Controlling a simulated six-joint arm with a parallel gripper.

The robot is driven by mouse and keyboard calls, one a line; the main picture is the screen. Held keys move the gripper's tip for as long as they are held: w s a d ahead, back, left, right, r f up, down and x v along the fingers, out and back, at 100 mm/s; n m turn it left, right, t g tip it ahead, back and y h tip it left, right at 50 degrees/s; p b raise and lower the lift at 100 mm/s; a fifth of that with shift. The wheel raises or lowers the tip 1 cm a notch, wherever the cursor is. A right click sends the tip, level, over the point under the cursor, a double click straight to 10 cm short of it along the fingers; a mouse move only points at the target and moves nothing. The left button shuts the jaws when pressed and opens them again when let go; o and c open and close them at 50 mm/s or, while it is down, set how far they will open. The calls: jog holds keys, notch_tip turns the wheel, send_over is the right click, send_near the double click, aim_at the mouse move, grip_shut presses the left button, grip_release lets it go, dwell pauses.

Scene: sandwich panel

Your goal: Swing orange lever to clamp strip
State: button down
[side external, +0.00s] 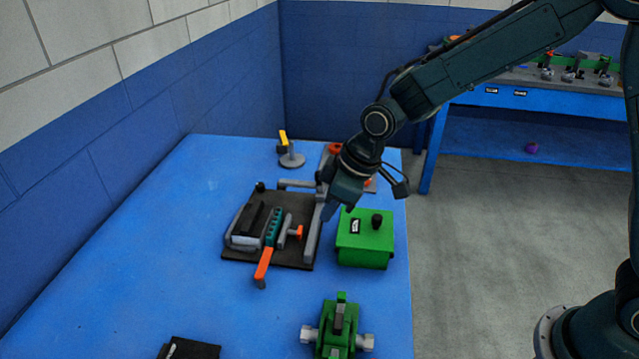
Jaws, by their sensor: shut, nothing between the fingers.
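The orange lever (263,265) belongs to a toggle clamp with a teal body (273,228). Its handle points toward the front of the table and sits low. The clamp is on a dark base plate (296,256) with grey strips or rails around it. A grey strip (245,242) lies at the plate's left side; whether the clamp touches it I cannot tell. My gripper (328,212) is shut and empty, pointing down above the right side of the plate, to the right of and behind the lever, apart from it.
A green box (365,240) with a black knob stands right of the plate, close to my gripper. A green device (338,328) and a black item (188,349) lie at the front. A grey stand with a yellow part (290,155) is at the back. The table's left side is clear.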

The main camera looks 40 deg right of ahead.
aim_at(265, 268)
jog(key=shift+n, duration=0.3)
jog(key=shift+w+a+f, duration=0.3)
jog(key=shift+a+f, duration=0.25)
jog(key=shift+f, duration=0.3)
jog(key=shift+w+a+f, duration=0.3)
jog(key=shift+a+f, duration=0.2)
jog(key=shift+f, duration=0.35)
jog(key=shift+f, duration=0.15)
jog(key=x, duration=1)
jog(key=shift+s+a, duration=0.1)
jog(key=shift+a, duration=0.1)
jog(key=shift+w+a, duration=1.35)
